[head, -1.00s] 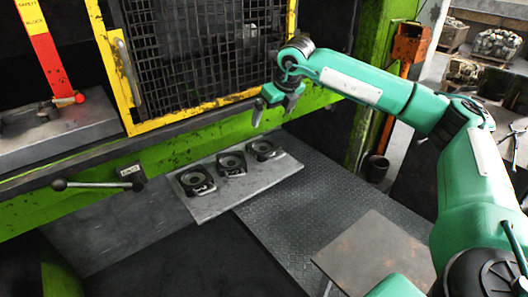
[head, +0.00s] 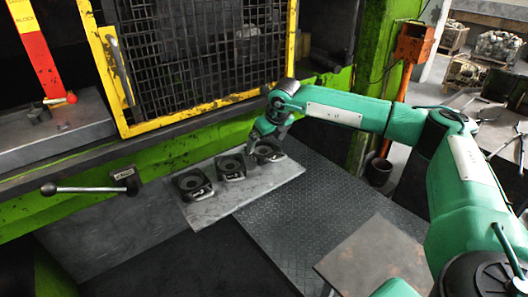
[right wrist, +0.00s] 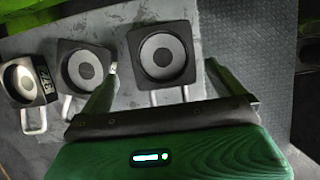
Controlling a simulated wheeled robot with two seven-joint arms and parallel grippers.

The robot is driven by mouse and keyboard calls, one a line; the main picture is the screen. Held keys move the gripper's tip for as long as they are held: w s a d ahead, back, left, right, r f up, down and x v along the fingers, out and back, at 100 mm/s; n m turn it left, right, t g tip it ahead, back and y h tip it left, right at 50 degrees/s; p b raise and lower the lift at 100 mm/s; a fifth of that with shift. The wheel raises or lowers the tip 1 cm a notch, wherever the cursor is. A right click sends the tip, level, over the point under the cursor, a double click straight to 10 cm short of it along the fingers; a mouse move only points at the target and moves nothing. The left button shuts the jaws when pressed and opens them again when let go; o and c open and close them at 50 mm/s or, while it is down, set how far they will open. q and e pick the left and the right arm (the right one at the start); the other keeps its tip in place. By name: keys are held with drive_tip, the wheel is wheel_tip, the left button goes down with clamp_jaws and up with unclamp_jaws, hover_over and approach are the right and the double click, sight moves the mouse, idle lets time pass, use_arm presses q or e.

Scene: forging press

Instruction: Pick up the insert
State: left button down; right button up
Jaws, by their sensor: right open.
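Three dark square inserts, each with a round grey centre and a wire-like handle, sit in a row on a grey plate (head: 262,185): the left insert (head: 192,184), the middle insert (head: 231,166) and the right insert (head: 268,152). My right gripper (head: 260,141) is open at the right insert and partly covers it in the head view. In the right wrist view the right insert (right wrist: 163,52) and its handle lie ahead between the spread fingers (right wrist: 161,66). The left finger passes close to the middle insert (right wrist: 86,66). Whether any finger touches is unclear. My left gripper is out of view.
The green press with its yellow-framed mesh guard (head: 200,60) stands behind the plate. A lever (head: 85,189) sticks out at the left. A brown metal plate (head: 375,258) is at the front right. Dark tread flooring (head: 300,215) lies between.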

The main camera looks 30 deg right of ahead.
sight(262, 151)
drive_tip(key=x, duration=0.1)
drive_tip(key=p+x, duration=0.1)
drive_tip(key=x, duration=0.2)
drive_tip(key=shift+w+d+f, duration=0.1)
drive_tip(key=shift+d+f, duration=0.15)
drive_tip(key=shift+f, duration=0.1)
use_arm(q)
drive_tip(key=shift+s+a+r, duration=0.1)
drive_tip(key=shift+s+r, duration=0.1)
drive_tip(key=shift+s, duration=0.9)
use_arm(e)
drive_tip(key=c, duration=1.8)
drive_tip(key=shift+w+r, duration=0.1)
drive_tip(key=shift+r, duration=0.1)
drive_tip(key=shift+c, duration=0.8)
drive_tip(key=shift+r, duration=0.1)
